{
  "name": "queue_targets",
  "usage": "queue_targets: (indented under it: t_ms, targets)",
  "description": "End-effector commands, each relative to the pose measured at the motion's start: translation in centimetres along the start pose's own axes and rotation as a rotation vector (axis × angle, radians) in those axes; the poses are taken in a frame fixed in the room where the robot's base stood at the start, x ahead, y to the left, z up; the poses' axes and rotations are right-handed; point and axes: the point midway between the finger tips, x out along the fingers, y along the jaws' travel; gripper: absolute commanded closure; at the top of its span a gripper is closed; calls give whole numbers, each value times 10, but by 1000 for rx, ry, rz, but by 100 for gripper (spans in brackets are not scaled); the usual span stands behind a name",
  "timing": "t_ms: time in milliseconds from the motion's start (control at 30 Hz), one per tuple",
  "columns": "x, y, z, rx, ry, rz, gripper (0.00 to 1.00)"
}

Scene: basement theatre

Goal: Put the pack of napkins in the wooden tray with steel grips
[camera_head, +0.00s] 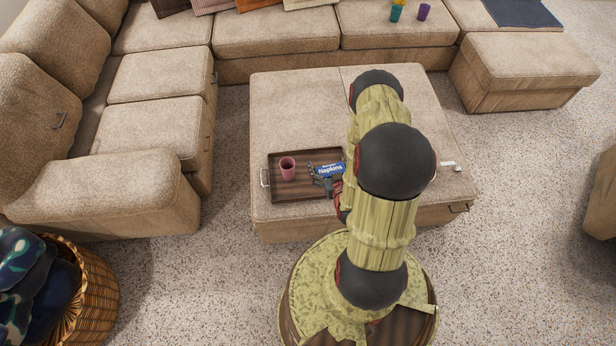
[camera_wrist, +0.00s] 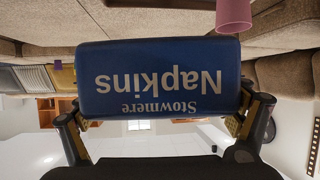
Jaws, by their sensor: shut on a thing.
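The blue pack of napkins (camera_head: 329,169), with white lettering, is held in my gripper (camera_head: 325,182) over the right part of the tray in the head view. In the wrist view the pack (camera_wrist: 160,78) sits between the two fingers of my gripper (camera_wrist: 163,108), its lettering upside down. The dark wooden tray (camera_head: 291,189) lies on the beige ottoman, with a steel grip (camera_head: 264,178) at its left end. My arm hides the tray's right end. I cannot tell whether the pack touches the tray floor.
A pink cup (camera_head: 287,168) stands in the tray just left of the pack; it also shows in the wrist view (camera_wrist: 233,14). A small white object (camera_head: 449,166) lies on the ottoman (camera_head: 290,105) right of my arm. The ottoman's back left is bare.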

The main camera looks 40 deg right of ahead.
Motion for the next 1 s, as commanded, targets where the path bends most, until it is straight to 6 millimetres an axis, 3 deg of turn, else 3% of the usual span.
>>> queue_targets:
  t_ms: [33, 200, 433, 833, 1000]
  targets:
    - [-3, 16, 19, 18, -5, 29, 36]
    - [-12, 44, 51, 52, 3, 79, 35]
    - [-9, 53, 65, 64, 9, 98, 36]
    - [80, 29, 69, 63, 11, 96, 35]
    - [113, 22, 88, 65, 8, 98, 35]
